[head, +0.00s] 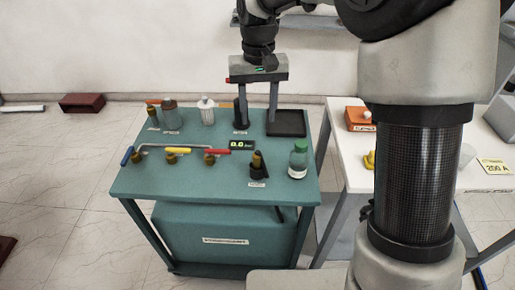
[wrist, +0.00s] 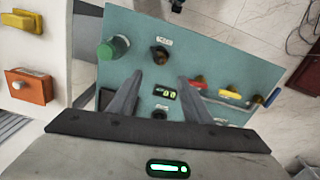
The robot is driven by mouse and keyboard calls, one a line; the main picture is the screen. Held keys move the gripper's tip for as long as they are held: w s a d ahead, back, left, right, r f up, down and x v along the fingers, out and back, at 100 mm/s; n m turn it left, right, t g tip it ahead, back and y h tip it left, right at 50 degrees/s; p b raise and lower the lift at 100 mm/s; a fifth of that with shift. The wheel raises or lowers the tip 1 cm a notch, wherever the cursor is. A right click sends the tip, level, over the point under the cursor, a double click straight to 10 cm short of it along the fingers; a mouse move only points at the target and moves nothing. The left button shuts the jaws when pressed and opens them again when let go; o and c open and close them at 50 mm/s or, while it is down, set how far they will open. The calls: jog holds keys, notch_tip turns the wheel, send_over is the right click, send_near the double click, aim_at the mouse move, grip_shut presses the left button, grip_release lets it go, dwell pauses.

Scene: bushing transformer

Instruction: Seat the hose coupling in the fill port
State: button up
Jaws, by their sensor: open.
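I cannot tell which fitting is the fill port. My gripper (head: 258,120) is open and empty, pointing down over the back of the cart. In the wrist view its fingers (wrist: 160,85) frame the small display.
The green cart top (head: 140,178) also holds valves with blue, yellow and red handles (head: 172,151), a display (head: 242,145), a green-capped bottle (head: 298,160), a white bottle (head: 207,111), a grey jar (head: 170,115) and a black tray (head: 287,123). A white table (head: 350,175) stands at right.

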aim_at(257, 153)
notch_tip(257, 153, down, 16)
jog(key=shift+a+f+b, duration=0.1)
jog(key=shift+a+b, duration=0.05)
jog(key=shift+b, duration=0.15)
jog(key=shift+c, duration=0.4)
grip_shut()
